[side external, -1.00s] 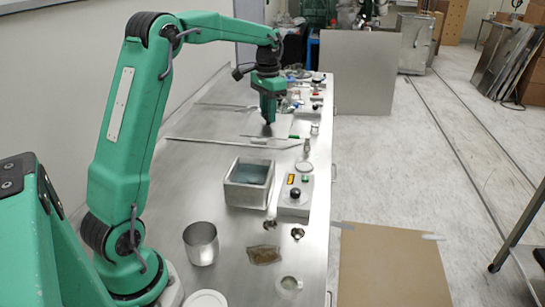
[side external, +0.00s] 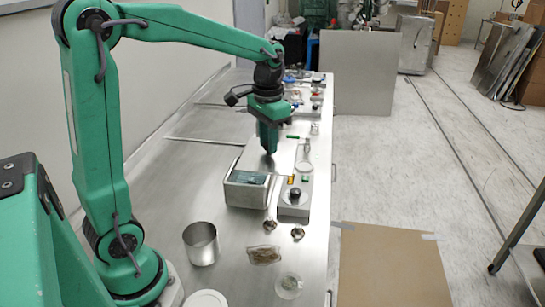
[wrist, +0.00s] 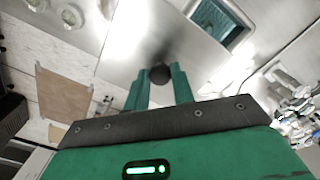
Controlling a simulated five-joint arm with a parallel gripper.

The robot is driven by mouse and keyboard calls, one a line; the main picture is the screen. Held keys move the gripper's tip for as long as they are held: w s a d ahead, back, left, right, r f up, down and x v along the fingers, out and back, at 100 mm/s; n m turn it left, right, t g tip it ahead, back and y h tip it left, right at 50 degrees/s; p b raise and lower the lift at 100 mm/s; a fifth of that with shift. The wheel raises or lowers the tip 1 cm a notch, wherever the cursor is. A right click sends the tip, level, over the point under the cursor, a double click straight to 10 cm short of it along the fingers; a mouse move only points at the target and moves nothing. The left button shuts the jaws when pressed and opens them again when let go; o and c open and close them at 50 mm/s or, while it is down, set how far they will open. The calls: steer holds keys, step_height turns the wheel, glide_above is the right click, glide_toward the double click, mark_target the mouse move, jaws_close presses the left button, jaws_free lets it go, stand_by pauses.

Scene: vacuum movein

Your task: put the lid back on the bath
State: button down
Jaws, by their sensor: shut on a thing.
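The bath (side external: 246,193) is a grey, open-topped square box on the bench, with bluish liquid inside. Its corner and liquid also show at the top of the wrist view (wrist: 220,22). My gripper (side external: 268,152) is shut on the black knob (wrist: 160,73) of the lid, a flat pale metal plate (side external: 286,157). I cannot tell whether the lid touches the rim. In the wrist view the bright lid (wrist: 140,40) lies beyond my fingers, beside the bath opening.
A grey control box (side external: 294,199) with a black knob stands close right of the bath. A steel cup (side external: 201,244), a brown packet (side external: 263,255) and a glass dish (side external: 289,287) lie nearer. Several small items crowd the far bench. The bench left of the bath is mostly clear.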

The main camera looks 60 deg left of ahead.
steer(key=w+a+f, duration=0.1)
steer(key=a+f, duration=0.6)
steer(key=a, duration=0.4)
steer(key=shift+a, duration=0.35)
steer(key=shift+w+f, duration=0.1)
steer(key=shift+f, duration=0.05)
steer(key=shift+f, duration=1.85)
steer(key=shift+f, duration=0.3)
steer(key=c, duration=1.2)
jaws_free()
step_height(320, 180, up, 13)
steer(key=shift+f, duration=0.2)
